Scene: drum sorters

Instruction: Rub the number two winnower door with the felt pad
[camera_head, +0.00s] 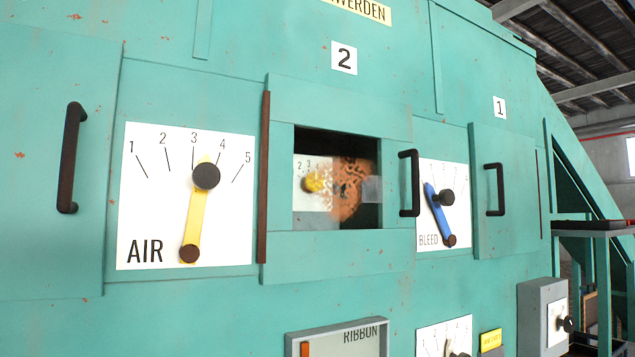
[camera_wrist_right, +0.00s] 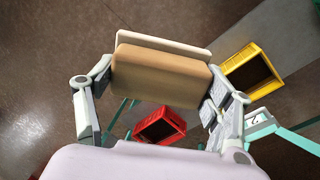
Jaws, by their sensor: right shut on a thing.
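The number two winnower door (camera_head: 400,122) is the teal panel under the "2" plate (camera_head: 344,58). It has a dark handle (camera_head: 408,183) on its right side and a dark strip along its left edge. A rectangular window (camera_head: 338,178) in it shows a small dial with a yellow knob, brown patchy stains and a pale square. In the right wrist view my right gripper (camera_wrist_right: 158,86) is shut on the felt pad (camera_wrist_right: 160,76), a tan block with a paler layer on its far side. Neither gripper shows in the head view.
The AIR dial (camera_head: 150,215) is left of the door, the BLEED dial (camera_head: 430,220) right of it. In the wrist view a red crate (camera_wrist_right: 178,118) and yellow crate (camera_wrist_right: 232,66) are below.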

